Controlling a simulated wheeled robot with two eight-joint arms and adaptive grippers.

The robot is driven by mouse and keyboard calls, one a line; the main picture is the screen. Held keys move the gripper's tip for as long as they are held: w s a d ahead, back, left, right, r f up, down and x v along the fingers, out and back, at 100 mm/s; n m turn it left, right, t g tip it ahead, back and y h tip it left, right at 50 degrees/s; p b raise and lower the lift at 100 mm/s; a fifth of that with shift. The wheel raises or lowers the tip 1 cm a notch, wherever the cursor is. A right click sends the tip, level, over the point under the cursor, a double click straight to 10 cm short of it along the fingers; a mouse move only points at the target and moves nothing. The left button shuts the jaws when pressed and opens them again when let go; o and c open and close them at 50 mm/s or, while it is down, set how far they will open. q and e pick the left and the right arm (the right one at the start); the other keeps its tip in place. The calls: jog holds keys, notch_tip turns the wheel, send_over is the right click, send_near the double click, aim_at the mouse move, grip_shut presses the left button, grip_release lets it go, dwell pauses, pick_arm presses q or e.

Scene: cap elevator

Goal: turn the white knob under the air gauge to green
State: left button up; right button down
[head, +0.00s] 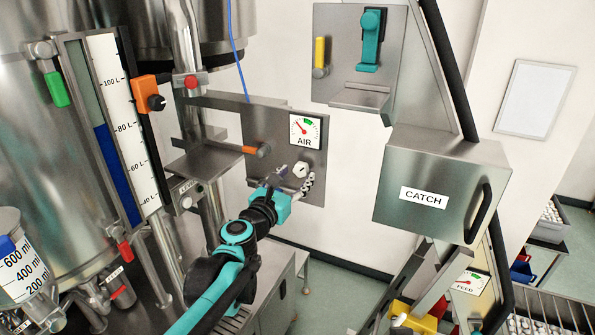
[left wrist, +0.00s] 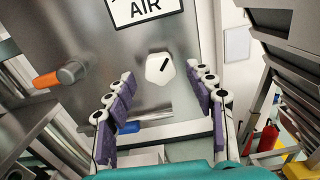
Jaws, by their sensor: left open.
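The air gauge (head: 305,131) is on a grey metal panel, with a red needle pointing up-left in the white part and a green sector at its top right. The white knob (head: 300,171) is below it. In the left wrist view the knob (left wrist: 160,68) is a white faceted disc with a black mark slanting to the upper right. My left gripper (head: 293,184) is open just in front of and below the knob. Its purple-padded fingers (left wrist: 163,103) are spread to either side below the knob, apparently not touching it. My right gripper is not in view.
An orange-handled lever (head: 251,150) sticks out left of the knob, also in the left wrist view (left wrist: 58,76). The CATCH box (head: 440,190) stands right of the panel. A tank with a blue level column (head: 118,172) is on the left. A blue piece (left wrist: 140,126) lies beyond my fingers.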

pick_arm(q)
jog(key=shift+x, duration=0.8)
jog(key=shift+s, duration=0.1)
jog(key=c, duration=1.2)
jog(key=shift+o, duration=0.2)
